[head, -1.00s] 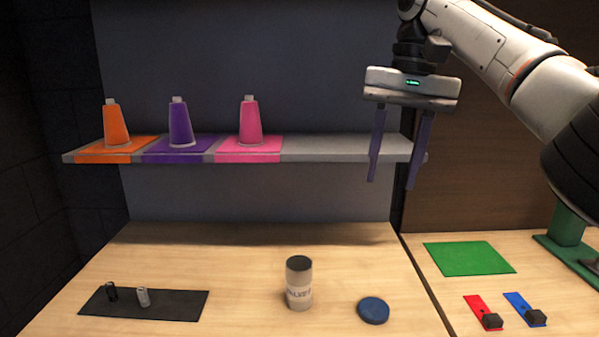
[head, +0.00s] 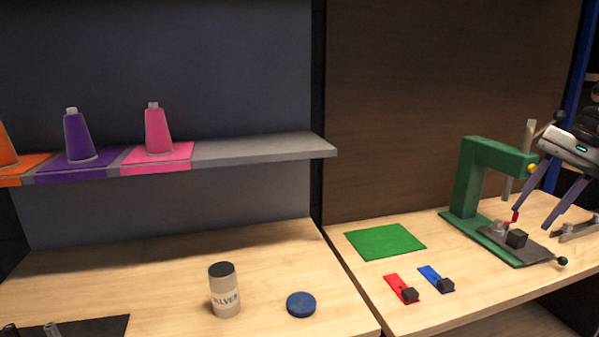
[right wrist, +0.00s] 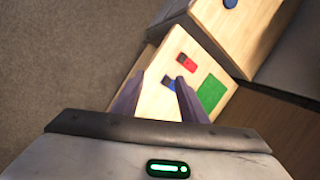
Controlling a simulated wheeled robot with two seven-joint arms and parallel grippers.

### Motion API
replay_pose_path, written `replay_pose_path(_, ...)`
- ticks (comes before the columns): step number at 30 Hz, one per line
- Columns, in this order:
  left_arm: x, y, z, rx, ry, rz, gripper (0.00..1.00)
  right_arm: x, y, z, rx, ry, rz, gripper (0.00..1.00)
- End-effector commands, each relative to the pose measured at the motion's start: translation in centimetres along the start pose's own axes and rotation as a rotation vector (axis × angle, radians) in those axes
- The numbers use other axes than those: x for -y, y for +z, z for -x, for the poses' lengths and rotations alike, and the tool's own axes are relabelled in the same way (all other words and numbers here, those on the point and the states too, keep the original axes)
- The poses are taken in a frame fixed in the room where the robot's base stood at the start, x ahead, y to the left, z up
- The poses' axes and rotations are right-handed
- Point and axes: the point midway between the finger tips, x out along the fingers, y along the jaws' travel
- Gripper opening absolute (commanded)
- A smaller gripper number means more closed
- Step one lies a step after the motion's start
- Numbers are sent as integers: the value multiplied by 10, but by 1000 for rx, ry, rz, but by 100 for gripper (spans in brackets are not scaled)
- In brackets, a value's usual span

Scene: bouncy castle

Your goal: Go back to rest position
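My right gripper (head: 541,214) is at the right side of the head view, in front of the green press-like stand (head: 470,178). Its two fingers are apart with nothing between them. In the right wrist view its fingers (right wrist: 155,98) are also spread and empty, with the bench top showing beyond them. I cannot tell from the head view whether the gripper touches the stand. My left gripper is not in view.
Orange, purple (head: 78,137) and pink (head: 157,131) cones stand on the shelf (head: 265,148). A labelled jar (head: 224,291) and blue lid (head: 301,305) are on the left bench. A green mat (head: 385,242), red strip (head: 397,284) and blue strip (head: 432,274) lie on the right bench.

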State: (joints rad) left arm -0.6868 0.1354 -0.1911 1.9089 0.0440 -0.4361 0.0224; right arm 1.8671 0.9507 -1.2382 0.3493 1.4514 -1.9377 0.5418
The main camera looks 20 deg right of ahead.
Motion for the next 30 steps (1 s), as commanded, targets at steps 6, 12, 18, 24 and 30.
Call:
replay_pose_path(6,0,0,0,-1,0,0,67,-11,-30,-81,-90,170,111,39)
replay_pose_path(12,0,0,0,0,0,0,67,-33,-57,-179,-194,347,310,39)
replay_pose_path(18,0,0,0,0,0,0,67,-65,-68,-277,-291,482,588,39)
replay_pose_path(24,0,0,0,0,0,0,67,-99,-55,-357,-358,546,877,39)
replay_pose_path(30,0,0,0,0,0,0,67,-133,-17,-420,-418,546,1190,39)
